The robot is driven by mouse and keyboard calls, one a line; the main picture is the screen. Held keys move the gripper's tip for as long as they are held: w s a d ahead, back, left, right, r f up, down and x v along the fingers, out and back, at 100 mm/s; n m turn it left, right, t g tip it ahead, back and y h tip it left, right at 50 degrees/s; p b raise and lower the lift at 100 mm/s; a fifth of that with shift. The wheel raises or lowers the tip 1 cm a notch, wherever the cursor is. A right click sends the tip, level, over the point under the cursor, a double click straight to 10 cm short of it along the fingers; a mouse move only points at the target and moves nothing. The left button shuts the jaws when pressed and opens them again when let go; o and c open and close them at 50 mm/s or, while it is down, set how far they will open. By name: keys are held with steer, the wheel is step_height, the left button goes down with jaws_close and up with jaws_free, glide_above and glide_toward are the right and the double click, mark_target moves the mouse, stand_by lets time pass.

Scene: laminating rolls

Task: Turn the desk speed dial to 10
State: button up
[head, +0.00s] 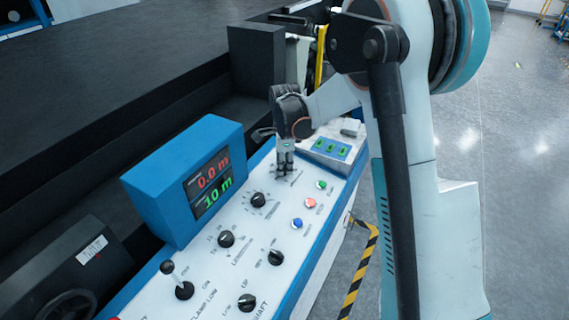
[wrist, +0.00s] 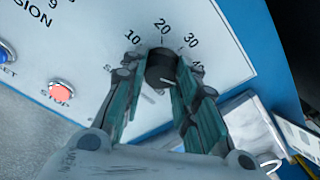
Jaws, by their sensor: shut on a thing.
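The speed dial (wrist: 160,66) is a black round knob on the white desk panel, with 10, 20, 30 and a partly covered 40 printed around its upper side in the wrist view. My gripper (wrist: 160,85) has its teal-padded fingers on both sides of the knob and is shut on it. A short pale line shows on the knob's near part; I cannot tell for sure which number it points at. In the head view my gripper (head: 285,170) points down at the far end of the panel and hides the dial.
A blue display box (head: 155,190) on the panel reads 0.0 m in red and 10 m in green.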

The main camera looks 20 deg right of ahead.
steer(key=shift+n, duration=0.3)
steer(key=n, duration=0.3)
steer(key=shift+n+t, duration=0.3)
steer(key=n+b, duration=0.1)
steer(key=n, duration=0.2)
steer(key=shift+n, duration=0.3)
steer(key=n+t, duration=0.1)
steer(key=n, duration=0.6)
steer(key=shift+y, duration=0.4)
steer(key=n, duration=0.4)
steer(key=shift+y+b, duration=0.3)
steer(key=shift+b, duration=0.1)
steer(key=n, duration=0.4)
steer(key=shift+d+y, duration=0.1)
steer(key=shift+y, duration=0.3)
steer(key=n, duration=0.4)
steer(key=shift+n+y, duration=0.3)
steer(key=shift+n, duration=1.6)
